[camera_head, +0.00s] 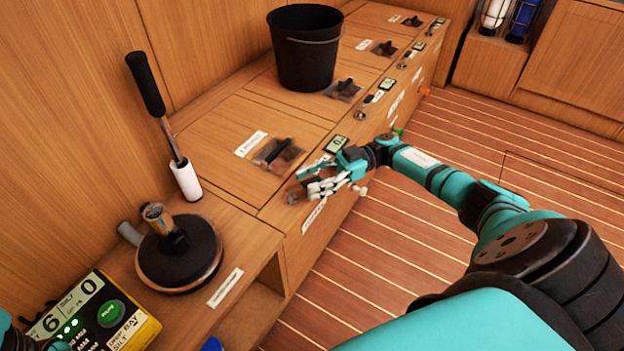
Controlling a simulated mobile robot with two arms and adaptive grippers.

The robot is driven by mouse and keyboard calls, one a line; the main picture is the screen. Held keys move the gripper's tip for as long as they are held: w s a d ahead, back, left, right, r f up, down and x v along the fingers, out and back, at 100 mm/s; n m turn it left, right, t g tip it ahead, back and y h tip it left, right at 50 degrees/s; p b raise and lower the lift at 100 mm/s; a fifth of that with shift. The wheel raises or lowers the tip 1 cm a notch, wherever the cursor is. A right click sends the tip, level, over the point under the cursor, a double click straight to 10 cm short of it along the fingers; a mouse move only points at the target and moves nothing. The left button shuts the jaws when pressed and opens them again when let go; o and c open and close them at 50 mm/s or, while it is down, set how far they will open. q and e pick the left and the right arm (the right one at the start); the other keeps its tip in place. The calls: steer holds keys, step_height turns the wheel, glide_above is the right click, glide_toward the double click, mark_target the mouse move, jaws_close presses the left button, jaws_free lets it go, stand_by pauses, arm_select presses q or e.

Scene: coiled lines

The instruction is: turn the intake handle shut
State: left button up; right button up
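My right gripper (306,182) is at the front edge of the wooden bench, its fingers pointing left and spread apart. A small brownish fitting (293,194) sits at its fingertips; I cannot tell whether they touch. I cannot tell for sure which part is the intake handle. A black handle (270,150) lies on a recessed plate in the bench top, just behind the gripper. A green lever (398,131) and an orange one (425,91) stick out of the bench front farther back. Only teal and dark pieces of my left arm show in the bottom left corner.
A black bucket (305,60) stands on the bench. At left are a black-gripped pump lever (150,90), a round black fitting (180,262) and a yellow-black display box (105,318). The striped floor (480,140) is clear beyond my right arm.

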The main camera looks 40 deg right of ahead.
steer(key=shift+d, duration=0.1)
steer(key=d, duration=0.5)
steer(key=s+d, duration=0.1)
steer(key=d, duration=0.1)
steer(key=shift+d, duration=0.15)
